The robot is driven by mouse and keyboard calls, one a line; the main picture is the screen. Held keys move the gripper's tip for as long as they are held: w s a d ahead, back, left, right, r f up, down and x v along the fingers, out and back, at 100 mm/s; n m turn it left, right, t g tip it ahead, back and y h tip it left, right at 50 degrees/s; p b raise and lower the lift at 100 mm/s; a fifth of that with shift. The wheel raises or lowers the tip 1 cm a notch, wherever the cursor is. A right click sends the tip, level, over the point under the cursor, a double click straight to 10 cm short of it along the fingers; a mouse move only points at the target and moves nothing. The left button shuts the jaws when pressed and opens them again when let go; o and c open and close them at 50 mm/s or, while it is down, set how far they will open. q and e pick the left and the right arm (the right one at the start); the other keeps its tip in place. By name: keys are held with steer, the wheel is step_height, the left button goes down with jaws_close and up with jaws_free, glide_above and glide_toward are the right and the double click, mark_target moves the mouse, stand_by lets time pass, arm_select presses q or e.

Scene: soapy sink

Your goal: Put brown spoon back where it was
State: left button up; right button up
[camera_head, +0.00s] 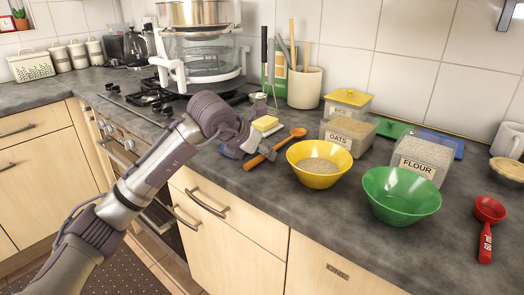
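The brown spoon (284,145) lies slanted on the dark counter, left of the yellow bowl (320,173). Its round head points to the back right and its handle end to the front left. My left gripper (250,149) is low at the counter, right at the spoon's handle. The wrist and finger links overlap there, so I cannot tell whether the fingers are closed on the handle. My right gripper is not in view.
A green bowl (400,199), oats box (349,133), flour box (421,159) and red scoop (487,226) stand to the right. A sponge (265,123) and a utensil crock (304,88) are behind the spoon. The counter's front edge is close to my gripper.

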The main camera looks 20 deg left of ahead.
arm_select(q)
steer(key=shift+r, duration=0.1)
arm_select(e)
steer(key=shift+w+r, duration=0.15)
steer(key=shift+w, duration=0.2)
arm_select(q)
steer(key=v, duration=1.2)
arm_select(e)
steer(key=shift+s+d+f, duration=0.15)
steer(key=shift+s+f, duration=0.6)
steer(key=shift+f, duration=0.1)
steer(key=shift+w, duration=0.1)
